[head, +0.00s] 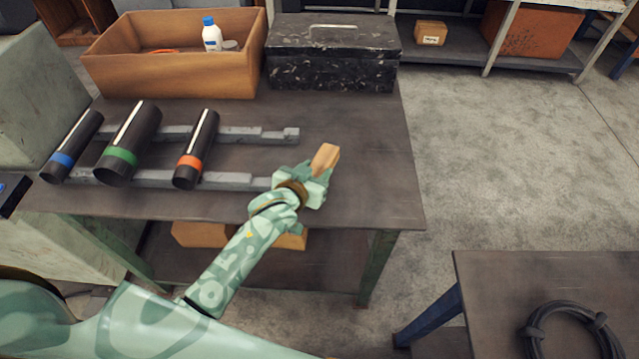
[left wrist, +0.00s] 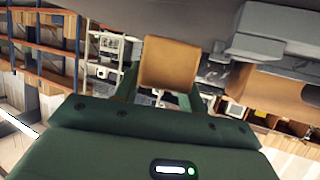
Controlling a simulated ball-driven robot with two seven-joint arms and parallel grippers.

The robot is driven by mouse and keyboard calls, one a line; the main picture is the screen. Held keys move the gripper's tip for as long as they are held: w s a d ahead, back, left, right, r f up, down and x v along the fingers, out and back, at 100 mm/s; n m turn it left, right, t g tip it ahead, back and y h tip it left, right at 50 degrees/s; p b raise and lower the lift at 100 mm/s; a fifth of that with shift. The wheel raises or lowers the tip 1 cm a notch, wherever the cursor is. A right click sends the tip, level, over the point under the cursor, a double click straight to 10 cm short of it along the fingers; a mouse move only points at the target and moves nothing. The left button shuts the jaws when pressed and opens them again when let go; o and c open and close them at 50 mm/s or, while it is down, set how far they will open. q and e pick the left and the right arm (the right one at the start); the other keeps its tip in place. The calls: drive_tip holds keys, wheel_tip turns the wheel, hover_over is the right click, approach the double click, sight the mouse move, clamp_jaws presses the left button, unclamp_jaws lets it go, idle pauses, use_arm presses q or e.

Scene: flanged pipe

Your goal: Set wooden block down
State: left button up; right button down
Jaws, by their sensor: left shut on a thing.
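The wooden block (head: 325,158) is light brown and sits at the tip of my left gripper (head: 316,180), over the right part of the dark workbench (head: 370,180). My left gripper is shut on it. In the left wrist view the wooden block (left wrist: 168,63) shows its flat face between the dark green fingers. The bench's dark underside or top edge lies close by in that view. I cannot tell whether the block touches the bench. My right gripper is not in view.
Three black pipes with blue (head: 62,160), green (head: 122,155) and orange (head: 189,162) bands lie across grey rails (head: 240,180) left of the gripper. A wooden box (head: 170,80) and a black toolbox (head: 330,75) stand behind. The bench's right side is clear.

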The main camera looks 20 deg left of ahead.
use_arm(q)
drive_tip(key=shift+w+d+f, duration=0.25)
drive_tip(key=shift+d+f, duration=0.05)
drive_tip(key=shift+f, duration=0.2)
drive_tip(key=shift+w+d+f+b, duration=0.15)
drive_tip(key=shift+f+b, duration=0.35)
drive_tip(key=shift+f, duration=0.4)
drive_tip(key=shift+d+f+b, duration=0.1)
drive_tip(key=shift+f+b, duration=0.35)
drive_tip(key=shift+f, duration=0.45)
drive_tip(key=shift+f, duration=0.1)
drive_tip(key=o, duration=1)
drive_tip(key=shift+o, duration=0.2)
drive_tip(key=p+v, duration=0.3)
drive_tip(key=v, duration=0.9)
